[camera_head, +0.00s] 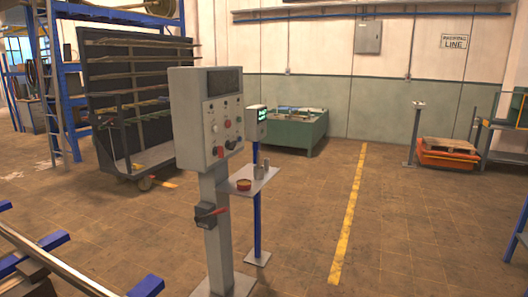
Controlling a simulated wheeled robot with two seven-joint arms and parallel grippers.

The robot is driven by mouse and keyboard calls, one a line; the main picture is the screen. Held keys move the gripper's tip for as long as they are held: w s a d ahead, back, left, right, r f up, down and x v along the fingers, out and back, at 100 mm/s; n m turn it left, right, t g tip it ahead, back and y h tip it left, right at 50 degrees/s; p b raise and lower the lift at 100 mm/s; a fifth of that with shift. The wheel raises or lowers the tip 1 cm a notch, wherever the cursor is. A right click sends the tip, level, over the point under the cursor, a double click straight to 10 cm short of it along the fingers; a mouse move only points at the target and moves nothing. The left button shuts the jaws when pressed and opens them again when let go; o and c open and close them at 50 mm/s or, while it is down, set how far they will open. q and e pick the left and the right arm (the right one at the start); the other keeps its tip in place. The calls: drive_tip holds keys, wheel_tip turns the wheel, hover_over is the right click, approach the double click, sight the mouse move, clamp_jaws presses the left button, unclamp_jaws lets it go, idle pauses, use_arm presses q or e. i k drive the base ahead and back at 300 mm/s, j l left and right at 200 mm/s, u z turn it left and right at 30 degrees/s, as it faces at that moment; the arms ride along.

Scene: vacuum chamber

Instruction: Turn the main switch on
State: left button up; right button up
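A grey control box (207,115) stands on a grey post in the middle of the view. Its front face carries a dark display, several small buttons and dark knobs, and a red handle near its lower edge. No label can be read, so I cannot tell which of these is the main switch. Neither of my grippers is in view.
A small shelf (243,187) with a red round container and grey cylinders stands beside the post, on a blue leg. Metal beams with blue ends (60,262) fill the lower left. The tiled floor right of the post is open, with a yellow line (351,210).

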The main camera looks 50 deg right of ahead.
sight(219, 150)
drive_tip(key=z, duration=1.35)
